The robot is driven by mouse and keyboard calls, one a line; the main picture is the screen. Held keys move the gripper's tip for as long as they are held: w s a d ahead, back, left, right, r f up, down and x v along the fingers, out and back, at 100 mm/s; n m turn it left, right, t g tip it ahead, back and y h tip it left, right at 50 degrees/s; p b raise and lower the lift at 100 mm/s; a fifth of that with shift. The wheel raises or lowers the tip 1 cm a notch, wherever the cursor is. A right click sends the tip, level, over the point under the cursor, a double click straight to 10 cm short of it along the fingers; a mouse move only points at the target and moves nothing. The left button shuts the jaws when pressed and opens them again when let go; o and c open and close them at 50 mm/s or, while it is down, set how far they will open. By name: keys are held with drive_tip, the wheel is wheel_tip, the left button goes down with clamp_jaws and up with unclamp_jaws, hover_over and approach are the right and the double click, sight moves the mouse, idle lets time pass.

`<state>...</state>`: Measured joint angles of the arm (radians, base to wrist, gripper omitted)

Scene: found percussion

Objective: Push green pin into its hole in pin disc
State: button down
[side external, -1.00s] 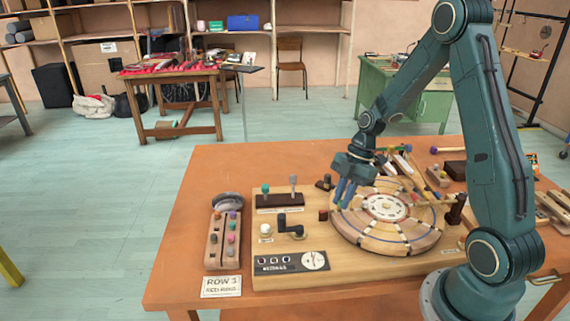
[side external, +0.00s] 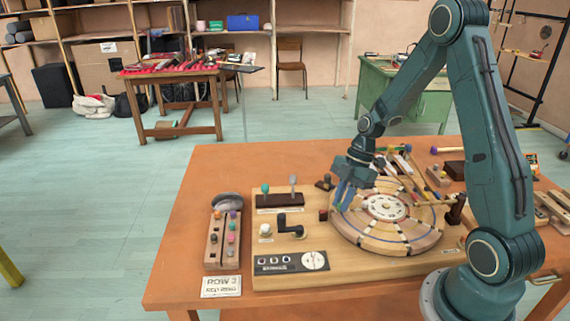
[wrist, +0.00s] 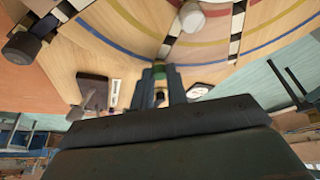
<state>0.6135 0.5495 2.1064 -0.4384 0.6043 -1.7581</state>
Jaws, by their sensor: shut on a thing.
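The pin disc (side external: 372,238) is a round pale wooden disc with coloured rings and a white centre, lying on a wooden base. It fills the upper part of the wrist view (wrist: 110,45). My gripper (side external: 342,205) is low over the disc's left side, its blue-grey fingers pointing down. In the wrist view my fingertips (wrist: 160,73) are closed on the green pin (wrist: 159,70), of which only a small green part shows between them. The pin's lower end and its hole are hidden, so I cannot tell how deep it sits.
A wooden rack (side external: 214,246) with several coloured pins and a metal bowl (side external: 228,201) stand at the left. A black crank (side external: 290,228), a lever block (side external: 280,202) and a dial panel (side external: 292,263) are on the base left of the disc. Mallets lie behind the disc.

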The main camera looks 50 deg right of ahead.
drive_tip(key=c, duration=1.3)
unclamp_jaws()
drive_tip(key=shift+r, duration=0.1)
drive_tip(key=v, duration=1.3)
drive_tip(key=shift+d+r, duration=0.1)
drive_tip(key=shift+r, duration=0.2)
